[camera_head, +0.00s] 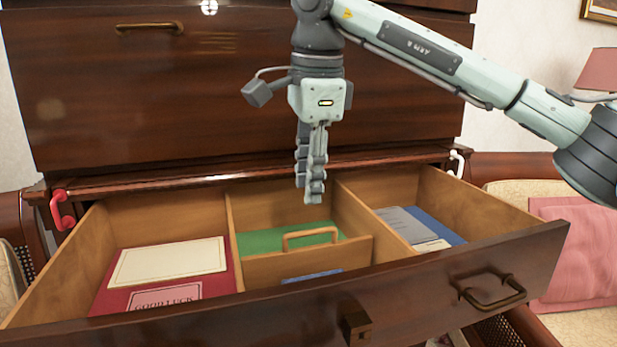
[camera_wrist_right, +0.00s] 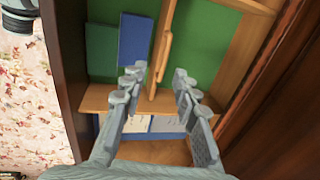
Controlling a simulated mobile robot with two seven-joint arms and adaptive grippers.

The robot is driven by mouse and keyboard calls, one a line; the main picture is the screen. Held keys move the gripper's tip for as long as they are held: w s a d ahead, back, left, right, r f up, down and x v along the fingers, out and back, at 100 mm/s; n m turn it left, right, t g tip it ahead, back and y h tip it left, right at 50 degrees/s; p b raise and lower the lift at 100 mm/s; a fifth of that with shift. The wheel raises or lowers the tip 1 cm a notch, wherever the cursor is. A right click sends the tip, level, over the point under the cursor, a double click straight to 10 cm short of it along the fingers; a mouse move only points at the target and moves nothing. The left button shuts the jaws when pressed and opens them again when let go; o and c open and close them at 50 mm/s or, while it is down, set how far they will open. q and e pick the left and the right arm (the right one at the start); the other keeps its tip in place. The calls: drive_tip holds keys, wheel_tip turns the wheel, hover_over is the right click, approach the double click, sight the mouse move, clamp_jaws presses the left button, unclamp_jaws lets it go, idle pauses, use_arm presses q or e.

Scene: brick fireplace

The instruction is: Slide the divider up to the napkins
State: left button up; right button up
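The wooden divider (camera_head: 308,262) stands across the middle compartment of the open drawer (camera_head: 440,284), with an arched handle (camera_head: 310,236) on top. It also shows in the right wrist view (camera_wrist_right: 155,60). A flat blue piece (camera_wrist_right: 135,40) and a dark green piece (camera_wrist_right: 102,52), perhaps the napkins, lie in front of the divider, apart from it. In the head view the divider mostly hides them. Behind it only green floor (camera_wrist_right: 205,35) shows. My right gripper (camera_head: 313,192) points down above the divider handle, open and empty. My left gripper is out of view.
The left compartment holds a red folder (camera_head: 112,295) with a cream sheet (camera_head: 170,262). The right compartment holds a grey booklet (camera_head: 402,226) and a blue one (camera_head: 437,226). Fixed partitions (camera_head: 375,226) flank the middle compartment. The cabinet front (camera_head: 200,90) rises behind the drawer.

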wheel_tip(320, 180, up, 12)
drive_tip(key=s, duration=0.2)
drive_tip(key=shift+s+d, duration=0.15)
drive_tip(key=shift+d, duration=0.2)
drive_tip(key=shift+f, duration=0.15)
idle(0.4)
